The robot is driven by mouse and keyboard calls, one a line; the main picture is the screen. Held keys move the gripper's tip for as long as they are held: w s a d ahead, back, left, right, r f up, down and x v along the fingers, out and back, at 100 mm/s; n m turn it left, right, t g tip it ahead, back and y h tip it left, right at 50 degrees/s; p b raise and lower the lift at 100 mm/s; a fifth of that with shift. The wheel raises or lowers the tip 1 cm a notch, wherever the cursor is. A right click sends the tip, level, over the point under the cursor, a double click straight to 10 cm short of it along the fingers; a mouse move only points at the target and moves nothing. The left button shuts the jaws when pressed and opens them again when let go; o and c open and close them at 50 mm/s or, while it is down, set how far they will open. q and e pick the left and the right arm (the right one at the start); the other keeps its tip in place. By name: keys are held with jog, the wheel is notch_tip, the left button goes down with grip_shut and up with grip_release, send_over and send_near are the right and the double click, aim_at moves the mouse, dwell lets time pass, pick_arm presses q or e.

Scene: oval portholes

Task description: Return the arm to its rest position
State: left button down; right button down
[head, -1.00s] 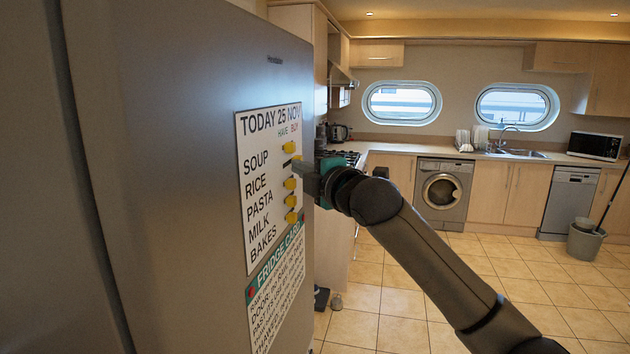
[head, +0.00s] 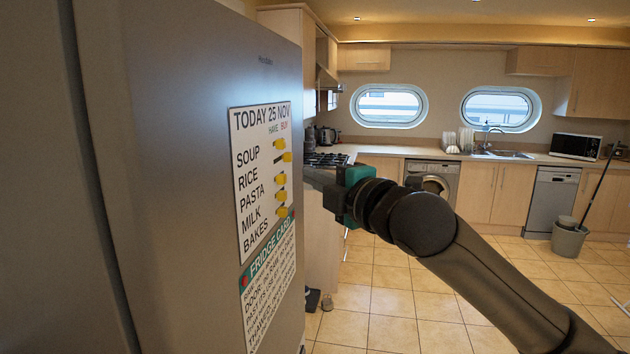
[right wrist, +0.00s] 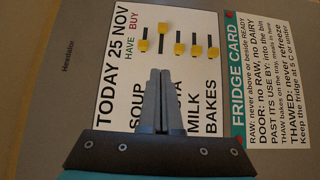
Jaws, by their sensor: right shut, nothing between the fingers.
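My right gripper (head: 315,179) is shut and empty, in front of the fridge door and apart from the list board (head: 246,190). In the right wrist view its two fingers (right wrist: 164,75) lie together and cover part of the board's lettering. The board reads TODAY 25 NOV, with HAVE and BUY columns and rows SOUP, RICE, PASTA, MILK and BAKES. Each row has a yellow slider; the RICE slider (head: 286,157) sits farther toward BUY than its neighbours, such as the PASTA slider (head: 281,179). My left gripper is out of view.
The grey fridge (head: 180,180) fills the left side, with a fridge card (head: 268,285) below the list. A hob (head: 328,159) and counter stand beyond my gripper. The tiled floor (head: 390,300) is open to the right; a bucket (head: 569,240) stands far right.

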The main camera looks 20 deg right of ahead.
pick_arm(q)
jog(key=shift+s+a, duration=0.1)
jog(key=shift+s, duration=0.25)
